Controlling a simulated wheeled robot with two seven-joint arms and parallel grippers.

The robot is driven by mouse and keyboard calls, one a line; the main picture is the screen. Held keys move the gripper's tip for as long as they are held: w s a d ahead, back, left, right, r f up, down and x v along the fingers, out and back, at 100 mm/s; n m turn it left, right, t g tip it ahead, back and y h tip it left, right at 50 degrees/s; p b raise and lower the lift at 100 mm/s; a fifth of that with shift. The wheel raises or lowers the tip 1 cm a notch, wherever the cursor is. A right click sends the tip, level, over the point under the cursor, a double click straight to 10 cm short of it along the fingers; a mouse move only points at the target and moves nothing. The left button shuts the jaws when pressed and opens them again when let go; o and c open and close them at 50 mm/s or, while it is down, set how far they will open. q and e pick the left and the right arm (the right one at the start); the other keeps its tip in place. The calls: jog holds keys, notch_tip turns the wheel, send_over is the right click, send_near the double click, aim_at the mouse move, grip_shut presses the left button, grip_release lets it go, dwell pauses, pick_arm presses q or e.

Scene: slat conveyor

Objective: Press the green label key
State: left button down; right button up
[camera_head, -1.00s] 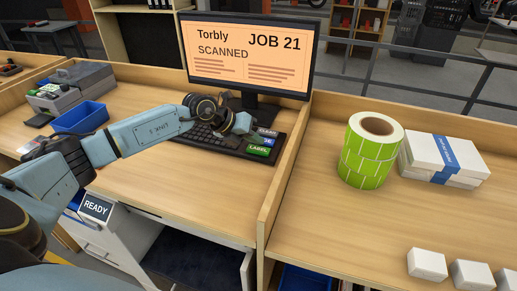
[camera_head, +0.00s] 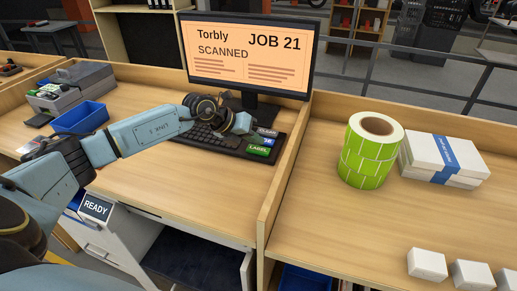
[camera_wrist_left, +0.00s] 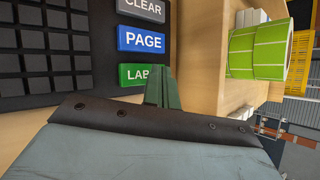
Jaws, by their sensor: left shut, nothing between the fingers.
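The green label key (camera_head: 259,151) is at the near right end of the black keyboard (camera_head: 222,141). In the left wrist view the green label key (camera_wrist_left: 135,75) shows only in part, its right end covered by my finger. My left gripper (camera_head: 252,131) is shut and empty, hanging over the keyboard's right end beside the keys. In the left wrist view its closed fingers (camera_wrist_left: 163,90) overlap the label key's right end; I cannot tell whether they touch it. The blue page key (camera_wrist_left: 142,39) and grey clear key (camera_wrist_left: 142,8) lie above it. My right gripper is not in view.
The monitor (camera_head: 248,56) reads "Torbly, SCANNED, JOB 21". A wooden divider (camera_head: 283,171) stands right of the keyboard. Beyond it are a green label roll (camera_head: 367,160) and white boxes (camera_head: 445,158). A blue tray (camera_head: 80,118) sits at left. The desk front is clear.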

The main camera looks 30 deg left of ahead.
aim_at(255, 150)
pick_arm(q)
jog(key=shift+f, duration=0.45)
jog(key=shift+f+b, duration=0.4)
jog(key=shift+f, duration=0.05)
dwell(0.5)
jog(key=shift+r, duration=0.1)
jog(key=shift+r+p, duration=0.8)
jog(key=shift+p, duration=0.05)
notch_tip(255, 150, up, 5)
jog(key=p, duration=0.4)
jog(key=shift+r, duration=0.1)
dwell(0.3)
dwell(0.5)
